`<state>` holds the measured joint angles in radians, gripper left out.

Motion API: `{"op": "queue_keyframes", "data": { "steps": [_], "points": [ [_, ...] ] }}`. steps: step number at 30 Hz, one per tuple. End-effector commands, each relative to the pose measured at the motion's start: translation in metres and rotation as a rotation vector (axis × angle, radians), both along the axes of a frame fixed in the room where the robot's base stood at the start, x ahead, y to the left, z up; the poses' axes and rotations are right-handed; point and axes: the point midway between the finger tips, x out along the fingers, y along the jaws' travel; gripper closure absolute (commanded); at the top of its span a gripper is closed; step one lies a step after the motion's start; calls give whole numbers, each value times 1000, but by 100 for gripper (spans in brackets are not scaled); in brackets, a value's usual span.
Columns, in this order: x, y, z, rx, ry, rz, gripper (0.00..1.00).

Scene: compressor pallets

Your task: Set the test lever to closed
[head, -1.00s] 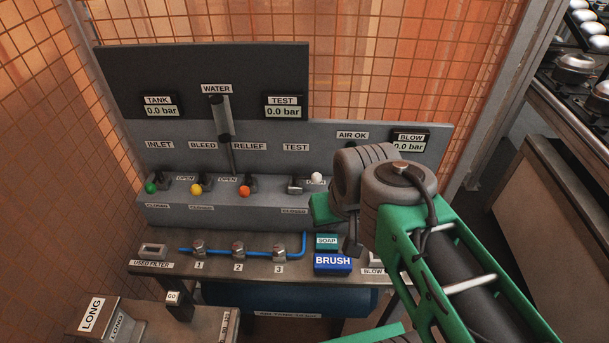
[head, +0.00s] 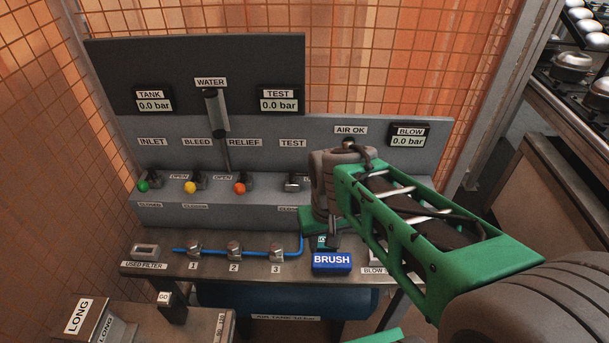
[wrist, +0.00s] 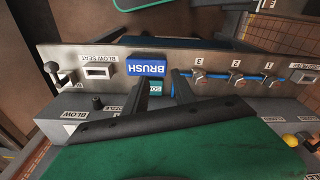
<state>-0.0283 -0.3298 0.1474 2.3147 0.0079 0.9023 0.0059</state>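The test lever (head: 293,183) is on the grey panel under the TEST label; its metal base shows in the head view. Its white ball is hidden now behind my gripper; it pointed right earlier. The CLOSED label (head: 288,209) below it is partly covered. My gripper (head: 333,238) hangs in front of the panel, right of the lever base and above the BRUSH block. In the wrist view its two dark fingers (wrist: 160,80) are apart with nothing held between them; the SOAP block (wrist: 154,88) shows beyond the gap. I cannot see the lever there.
Levers with green (head: 144,186), yellow (head: 190,187) and orange (head: 240,188) balls stand left of the test lever. The blue BRUSH block (head: 332,263) lies on the shelf below my gripper. Blue tubing with fittings (head: 234,251) runs along the shelf. A mesh wall stands behind.

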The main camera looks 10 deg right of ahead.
Motion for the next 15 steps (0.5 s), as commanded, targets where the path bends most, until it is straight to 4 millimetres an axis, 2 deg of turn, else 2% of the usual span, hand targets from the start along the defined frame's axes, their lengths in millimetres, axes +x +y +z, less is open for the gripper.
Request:
{"op": "queue_keyframes", "data": {
  "steps": [1, 3, 5, 8, 11, 12, 15],
  "points": [
    [20, 0, -15, -4, 20, -1, 68],
    [48, 0, -23, -11, 36, -7, 68],
    [76, 0, -28, -15, 42, -41, 68],
    [128, -2, -29, -13, 31, -208, 68],
    [182, -5, -5, 15, -23, -507, 68],
    [202, -6, 14, 40, -59, -658, 68],
    [230, -9, 65, 124, -136, -1015, 68]
  ]
}}
